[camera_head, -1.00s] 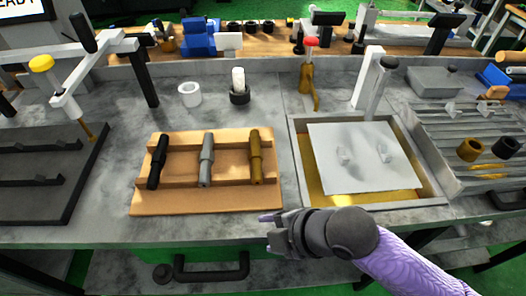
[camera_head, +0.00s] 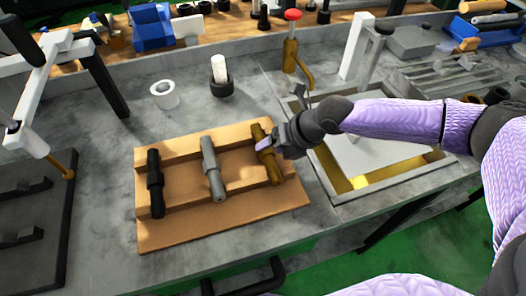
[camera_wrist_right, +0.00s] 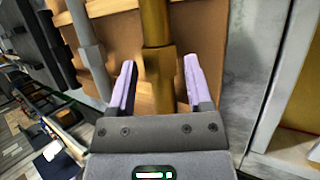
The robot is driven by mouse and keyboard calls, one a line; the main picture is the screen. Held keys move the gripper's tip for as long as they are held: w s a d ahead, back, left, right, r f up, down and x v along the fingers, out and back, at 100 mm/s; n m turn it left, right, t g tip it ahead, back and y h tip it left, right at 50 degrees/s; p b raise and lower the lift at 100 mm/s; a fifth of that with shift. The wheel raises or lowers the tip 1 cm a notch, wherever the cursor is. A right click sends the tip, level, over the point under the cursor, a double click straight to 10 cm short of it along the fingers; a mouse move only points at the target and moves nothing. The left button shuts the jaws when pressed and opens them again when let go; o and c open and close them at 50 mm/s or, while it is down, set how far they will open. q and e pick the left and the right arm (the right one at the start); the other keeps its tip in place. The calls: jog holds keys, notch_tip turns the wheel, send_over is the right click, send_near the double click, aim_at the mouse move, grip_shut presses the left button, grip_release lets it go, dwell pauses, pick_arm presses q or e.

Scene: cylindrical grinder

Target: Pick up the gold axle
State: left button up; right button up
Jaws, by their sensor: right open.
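The gold axle (camera_head: 267,155) lies at the right end of a wooden rack (camera_head: 225,225), beside a grey axle (camera_head: 212,168) and a black axle (camera_head: 155,183). My right gripper (camera_head: 264,146) is at the gold axle in the head view, partly covering it. In the right wrist view the gripper's two purple fingers (camera_wrist_right: 160,85) are apart, with the gold axle (camera_wrist_right: 158,65) between them. Contact cannot be told. My left gripper does not show.
A white ring (camera_head: 165,95) and a black holder with a white cylinder (camera_head: 220,78) stand behind the rack. A framed tray (camera_head: 350,205) with a grey plate lies to the right. A gold device with a red knob (camera_head: 292,50) stands behind.

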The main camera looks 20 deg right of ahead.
jog(key=shift+x, duration=0.95)
grip_shut()
dwell(0.6)
